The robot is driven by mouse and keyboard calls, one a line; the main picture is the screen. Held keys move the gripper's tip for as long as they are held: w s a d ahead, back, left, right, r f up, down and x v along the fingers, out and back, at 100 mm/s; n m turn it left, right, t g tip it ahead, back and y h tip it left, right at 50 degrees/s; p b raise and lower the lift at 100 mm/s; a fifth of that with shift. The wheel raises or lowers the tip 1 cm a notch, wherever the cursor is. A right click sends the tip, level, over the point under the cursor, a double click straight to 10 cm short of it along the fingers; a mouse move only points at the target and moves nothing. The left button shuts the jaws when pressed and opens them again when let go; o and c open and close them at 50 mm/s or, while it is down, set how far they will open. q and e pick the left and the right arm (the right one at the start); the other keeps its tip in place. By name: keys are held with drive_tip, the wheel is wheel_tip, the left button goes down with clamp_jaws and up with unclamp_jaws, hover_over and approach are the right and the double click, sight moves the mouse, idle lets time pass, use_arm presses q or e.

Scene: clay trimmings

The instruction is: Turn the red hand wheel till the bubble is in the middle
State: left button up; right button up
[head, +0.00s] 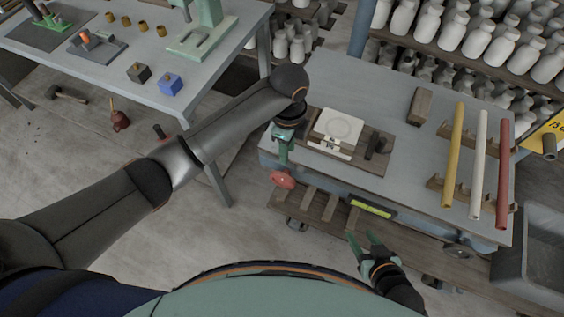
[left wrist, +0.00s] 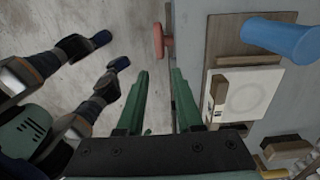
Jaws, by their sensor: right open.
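The red hand wheel (head: 283,180) sits at the left end of the workbench's front side, below the top. It also shows in the left wrist view (left wrist: 160,43), ahead of the fingers. A yellow-green level vial (head: 372,208) is on the bench's front side; its bubble is too small to make out. My left gripper (head: 283,159) is just above the wheel in the head view and apart from it. In the left wrist view its two green fingers (left wrist: 161,72) stand apart with nothing between them. My right gripper (head: 360,237) is open and empty, in front of the bench below the vial.
The workbench (head: 400,85) carries a white plate with a round disc (head: 337,130) on a wooden board, and yellow, white and red tubes (head: 479,165) on racks. A slatted lower shelf (head: 320,208) juts out near the wheel. Another table (head: 215,75) stands at left.

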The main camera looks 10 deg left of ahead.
sight(287, 176)
use_arm(q)
wheel_tip(287, 176, down, 12)
drive_tip(key=shift+f+b, duration=0.2)
drive_tip(key=shift+b, duration=0.25)
clamp_jaws()
idle(0.5)
